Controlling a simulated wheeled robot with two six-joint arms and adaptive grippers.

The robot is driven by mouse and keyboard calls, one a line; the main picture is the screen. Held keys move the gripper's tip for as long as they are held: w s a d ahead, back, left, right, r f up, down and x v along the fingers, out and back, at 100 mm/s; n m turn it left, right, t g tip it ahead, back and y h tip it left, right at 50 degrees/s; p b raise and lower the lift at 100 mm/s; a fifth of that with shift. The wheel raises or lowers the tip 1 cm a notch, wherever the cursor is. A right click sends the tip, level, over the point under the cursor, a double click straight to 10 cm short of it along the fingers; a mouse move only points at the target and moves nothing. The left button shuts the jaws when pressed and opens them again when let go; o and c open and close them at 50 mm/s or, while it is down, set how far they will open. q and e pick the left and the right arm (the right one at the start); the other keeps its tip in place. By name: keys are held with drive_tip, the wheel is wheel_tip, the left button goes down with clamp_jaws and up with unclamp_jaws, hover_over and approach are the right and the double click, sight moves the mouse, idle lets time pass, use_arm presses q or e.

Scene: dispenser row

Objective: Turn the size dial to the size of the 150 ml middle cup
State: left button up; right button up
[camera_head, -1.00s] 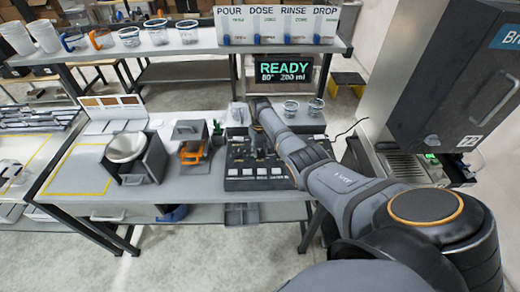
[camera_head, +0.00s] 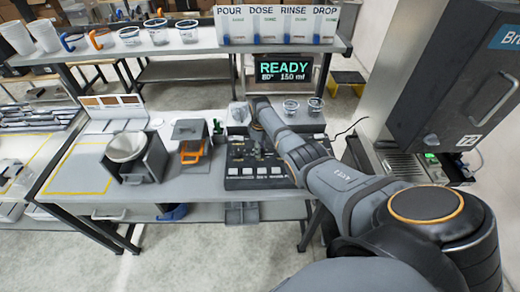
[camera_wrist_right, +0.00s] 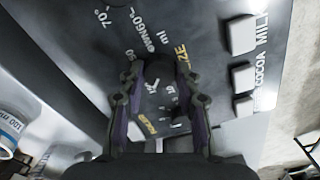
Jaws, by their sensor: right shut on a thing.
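The control panel (camera_head: 240,170) lies on the table, a dark box with knobs and pale buttons. My right gripper (camera_head: 257,150) reaches down over it, with the arm hiding part of the panel. In the right wrist view my right gripper (camera_wrist_right: 162,100) is shut around the size dial (camera_wrist_right: 160,84), one finger on each side; the dial is dark and partly hidden. The display (camera_head: 284,69) reads READY, 80°, 150 ml. My left gripper is out of view.
White buttons (camera_wrist_right: 242,77) line the panel's right side in the right wrist view. A cup marked 100 ml (camera_wrist_right: 10,130) stands close at the left. A shelf (camera_head: 250,44) runs above.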

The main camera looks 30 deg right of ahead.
idle(0.3)
drive_tip(key=o, duration=1.1)
drive_tip(key=shift+o, duration=0.2)
wheel_tip(320, 180, up, 12)
